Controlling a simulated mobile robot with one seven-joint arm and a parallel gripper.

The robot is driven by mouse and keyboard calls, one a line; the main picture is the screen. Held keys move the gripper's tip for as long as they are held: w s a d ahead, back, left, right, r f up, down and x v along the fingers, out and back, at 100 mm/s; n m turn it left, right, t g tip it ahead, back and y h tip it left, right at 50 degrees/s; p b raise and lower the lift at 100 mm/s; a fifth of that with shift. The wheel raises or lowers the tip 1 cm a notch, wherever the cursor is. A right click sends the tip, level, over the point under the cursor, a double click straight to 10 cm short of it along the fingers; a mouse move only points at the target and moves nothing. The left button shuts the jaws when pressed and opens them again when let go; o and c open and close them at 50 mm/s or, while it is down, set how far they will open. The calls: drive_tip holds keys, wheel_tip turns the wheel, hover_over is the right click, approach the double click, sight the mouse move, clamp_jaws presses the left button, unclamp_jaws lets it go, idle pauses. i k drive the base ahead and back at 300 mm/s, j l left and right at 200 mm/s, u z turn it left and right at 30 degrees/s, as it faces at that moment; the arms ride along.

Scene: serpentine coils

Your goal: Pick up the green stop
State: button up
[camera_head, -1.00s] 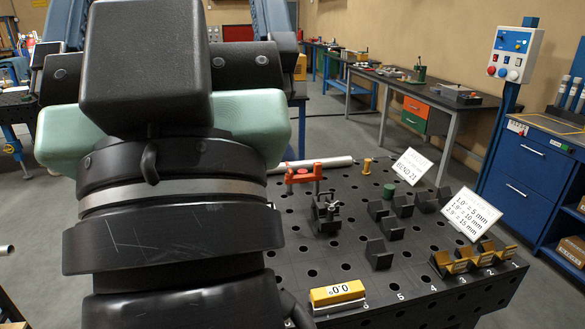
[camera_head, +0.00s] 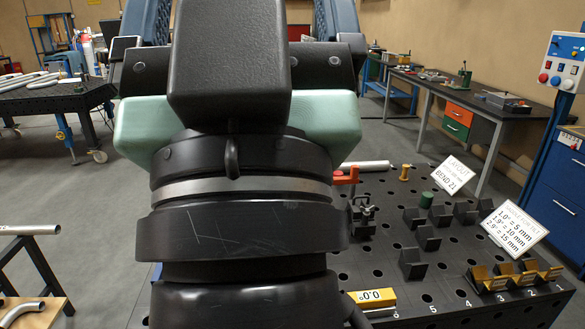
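The green stop (camera_head: 426,200) is a small dark green cylinder. My own dark arm fills the left and middle of the view and stands in front of the table's left part. My gripper is not in view, so its state does not show. Nothing is seen touching the green stop.
Black V-blocks (camera_head: 412,264) stand around the stop. A yellow spool-shaped piece (camera_head: 405,172), a red clamp (camera_head: 346,176) and a silver tube (camera_head: 366,166) are behind or left. White signs (camera_head: 513,228) stand right. Yellow-topped blocks (camera_head: 490,278) line the front right.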

sight(427, 199)
drive_tip(key=i+l+z, duration=0.25)
drive_tip(key=i, duration=0.7)
drive_tip(key=i+z, duration=0.25)
drive_tip(key=i, duration=0.7)
drive_tip(key=i+j+z, duration=0.25)
drive_tip(key=i, duration=0.7)
drive_tip(key=l, duration=0.1)
